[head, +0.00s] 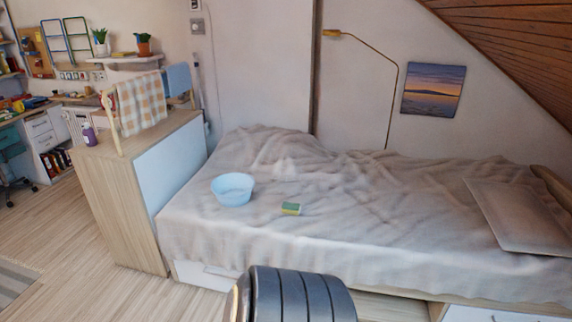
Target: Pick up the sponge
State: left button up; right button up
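A small sponge (291,209), green with a yellow side, lies on the crumpled grey-beige bed cover near the front edge of the bed. It sits to the right of a light blue bowl (233,189) and apart from it. Neither gripper shows in the head view, so I cannot see whether they are open or shut. A dark ribbed part at the bottom middle seems to be my own body.
The bed (400,240) has a pillow (515,215) at the right. A wooden cabinet (120,195) stands at its left end, with a checked cloth (140,103) and a purple bottle (89,134) on top. The floor (85,255) at the left is mostly clear.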

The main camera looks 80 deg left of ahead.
aim_at(288, 209)
jog(key=u, duration=2.75)
jog(key=i+j, duration=0.1)
jog(key=i, duration=0.5)
